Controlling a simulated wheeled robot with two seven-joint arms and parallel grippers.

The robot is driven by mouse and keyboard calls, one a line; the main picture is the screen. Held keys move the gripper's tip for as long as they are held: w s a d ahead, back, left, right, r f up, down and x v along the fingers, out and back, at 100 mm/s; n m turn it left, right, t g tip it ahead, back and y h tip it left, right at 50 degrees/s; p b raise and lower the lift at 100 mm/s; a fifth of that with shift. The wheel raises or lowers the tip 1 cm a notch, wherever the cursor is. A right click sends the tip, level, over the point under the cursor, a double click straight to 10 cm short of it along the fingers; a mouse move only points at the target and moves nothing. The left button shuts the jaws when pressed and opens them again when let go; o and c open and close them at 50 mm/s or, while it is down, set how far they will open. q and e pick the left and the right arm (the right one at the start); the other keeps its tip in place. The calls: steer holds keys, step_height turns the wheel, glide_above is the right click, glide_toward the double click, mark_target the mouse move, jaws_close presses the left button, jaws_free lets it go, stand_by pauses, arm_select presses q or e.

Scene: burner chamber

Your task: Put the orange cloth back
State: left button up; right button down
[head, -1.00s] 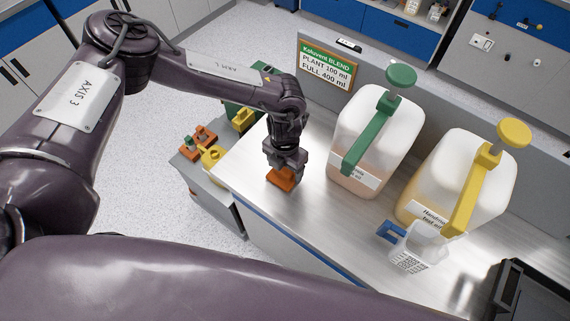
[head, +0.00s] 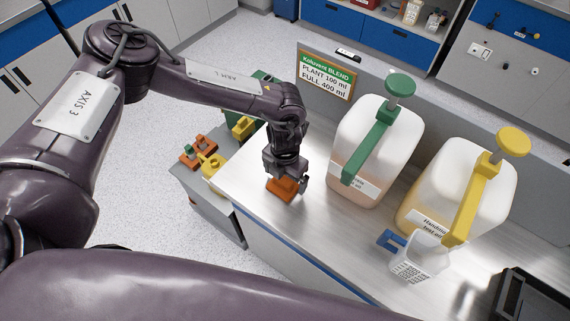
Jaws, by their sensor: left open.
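The orange cloth (head: 281,190) lies folded on the steel bench top near its left end. My left gripper (head: 286,184) points down right over the cloth. Its jaws are open, with a finger on either side of the cloth's upper part; I cannot tell whether they touch it. My right gripper is not in view.
A jug with a green pump (head: 372,150) and a jug with a yellow pump (head: 465,190) stand right of the cloth. A measuring cup with a blue handle (head: 415,262) stands in front of them. A black tray (head: 520,300) is at lower right. Orange and yellow parts (head: 205,155) lie left.

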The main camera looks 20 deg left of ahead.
mark_target(285, 177)
arm_select(q)
step_height(285, 177, up, 12)
steer(key=b, duration=0.4)
steer(key=shift+f, duration=0.25)
steer(key=shift+f, duration=0.1)
